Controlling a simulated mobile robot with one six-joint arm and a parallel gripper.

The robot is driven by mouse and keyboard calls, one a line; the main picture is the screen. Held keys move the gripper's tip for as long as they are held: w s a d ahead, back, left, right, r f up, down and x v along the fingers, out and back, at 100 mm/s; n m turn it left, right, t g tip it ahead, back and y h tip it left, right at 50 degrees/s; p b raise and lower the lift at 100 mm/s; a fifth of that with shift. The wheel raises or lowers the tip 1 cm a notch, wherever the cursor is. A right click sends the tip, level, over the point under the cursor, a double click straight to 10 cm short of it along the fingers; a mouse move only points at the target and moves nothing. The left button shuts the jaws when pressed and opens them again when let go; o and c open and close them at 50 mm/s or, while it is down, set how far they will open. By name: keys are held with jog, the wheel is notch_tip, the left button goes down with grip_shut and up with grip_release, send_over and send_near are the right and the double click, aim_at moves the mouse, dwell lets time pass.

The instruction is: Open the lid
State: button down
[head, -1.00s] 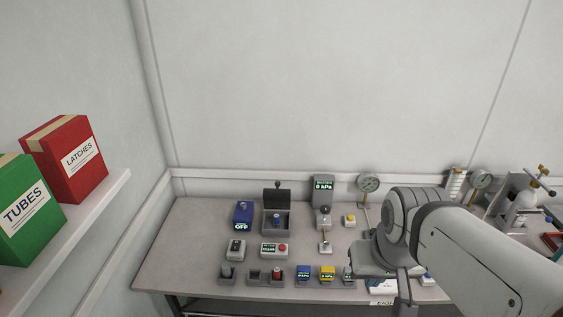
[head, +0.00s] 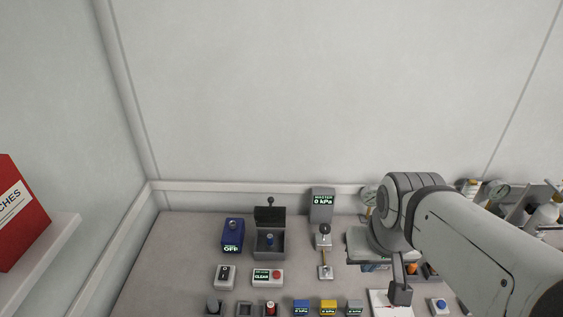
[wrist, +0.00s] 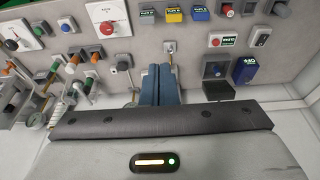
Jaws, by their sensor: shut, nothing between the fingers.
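A grey open-topped box (head: 283,242) stands on the bench left of centre in the head view, with a blue knob (head: 269,239) inside. Its dark lid (head: 270,214) stands upright at the back edge, open, with a small round knob on top. The box also shows in the upside-down wrist view (wrist: 218,88), right of my gripper. My gripper (wrist: 161,70) has its blue fingers together and empty, near a small lever switch on the bench. It is apart from the box and lid.
A blue box reading OFF (head: 232,233) stands close left of the lidded box. Several buttons and switches fill the front. Bare bench (head: 175,255) lies at the left.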

jog(key=shift+s+a+r, duration=0.1)
jog(key=m+t+y+b, duration=0.5)
jog(key=m+b, duration=0.7)
jog(key=m, duration=0.4)
send_near(272, 199)
jog(key=b+x, duration=0.2)
jog(key=x, duration=0.5)
